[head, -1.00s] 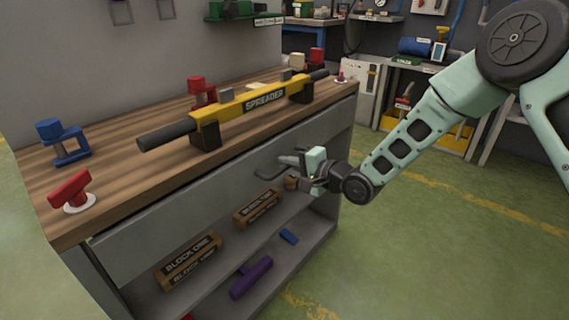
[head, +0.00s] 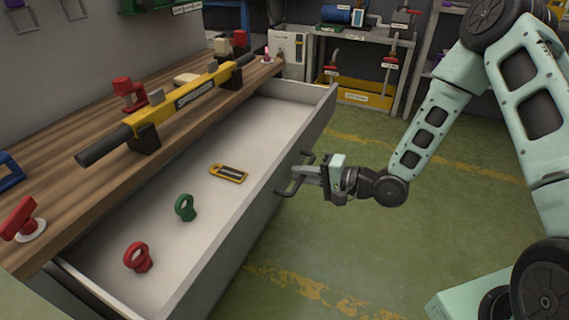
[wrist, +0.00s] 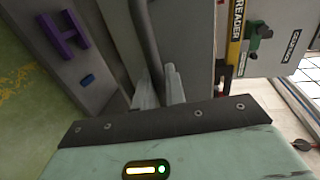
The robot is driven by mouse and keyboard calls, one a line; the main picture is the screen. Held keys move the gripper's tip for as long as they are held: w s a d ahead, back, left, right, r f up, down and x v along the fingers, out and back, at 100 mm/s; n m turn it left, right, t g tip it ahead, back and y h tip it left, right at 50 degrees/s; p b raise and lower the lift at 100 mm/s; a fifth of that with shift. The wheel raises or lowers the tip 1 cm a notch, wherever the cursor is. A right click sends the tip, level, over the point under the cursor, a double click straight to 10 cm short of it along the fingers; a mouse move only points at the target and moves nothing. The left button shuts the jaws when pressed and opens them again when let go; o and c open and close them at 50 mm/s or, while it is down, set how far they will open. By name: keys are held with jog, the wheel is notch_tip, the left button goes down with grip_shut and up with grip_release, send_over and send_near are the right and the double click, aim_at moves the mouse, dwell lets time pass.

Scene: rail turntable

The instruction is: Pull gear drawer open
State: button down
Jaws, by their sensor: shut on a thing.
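The gear drawer (head: 287,118) stands well open from the workbench, its grey front panel away from the bench. Inside lie a red ring piece (head: 138,257), a green ring piece (head: 185,207) and a yellow and black labelled item (head: 228,173). The drawer's bar handle (head: 283,190) is on the outer face of the front panel. My gripper (head: 303,178) is at the handle and shut on it. In the wrist view the handle (wrist: 146,40) runs down to between my gripper's fingertips (wrist: 160,88).
The wooden benchtop (head: 60,190) holds a yellow spreader bar (head: 180,100) on black supports, a red knob piece (head: 22,218) and other coloured parts. A shelf unit (head: 360,60) stands at the back.

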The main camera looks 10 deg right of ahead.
jog(key=shift+v, duration=0.9)
jog(key=shift+f, duration=0.2)
jog(key=c, duration=1.6)
grip_release()
jog(key=shift+o, duration=0.2)
jog(key=p+v, duration=0.2)
jog(key=v, duration=1.5)
jog(key=shift+d, duration=0.25)
